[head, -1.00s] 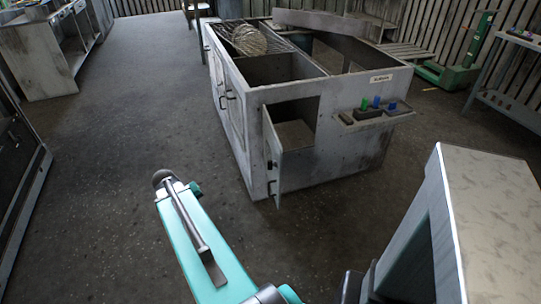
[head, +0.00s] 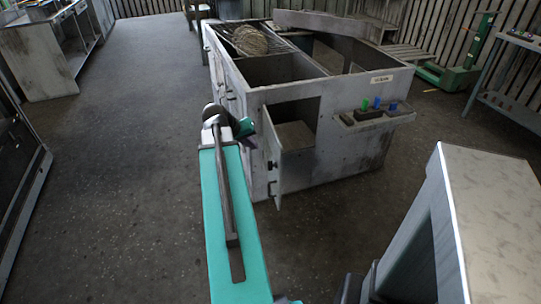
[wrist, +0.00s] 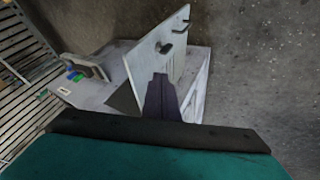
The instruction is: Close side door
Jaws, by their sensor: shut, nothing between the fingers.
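The grey blower housing (head: 345,155) stands on the floor with its top open. Its side door (head: 277,183) stands open at the near corner, swung out from a dark square opening (head: 296,118). In the wrist view the door (wrist: 146,58) rises behind my fingers, with a dark latch-like fitting on its face. My gripper (wrist: 160,85) is shut and empty, its fingers pointing toward the door; whether they touch it I cannot tell. In the head view my arm's end is just left of the door, and the fingers are mostly hidden behind the arm.
A small ledge with green and blue items (head: 372,112) juts from the housing's near face. A grey cabinet (head: 490,220) stands close at the right. The floor (head: 140,170) to the left is clear. A green pallet jack (head: 460,75) is at the back right.

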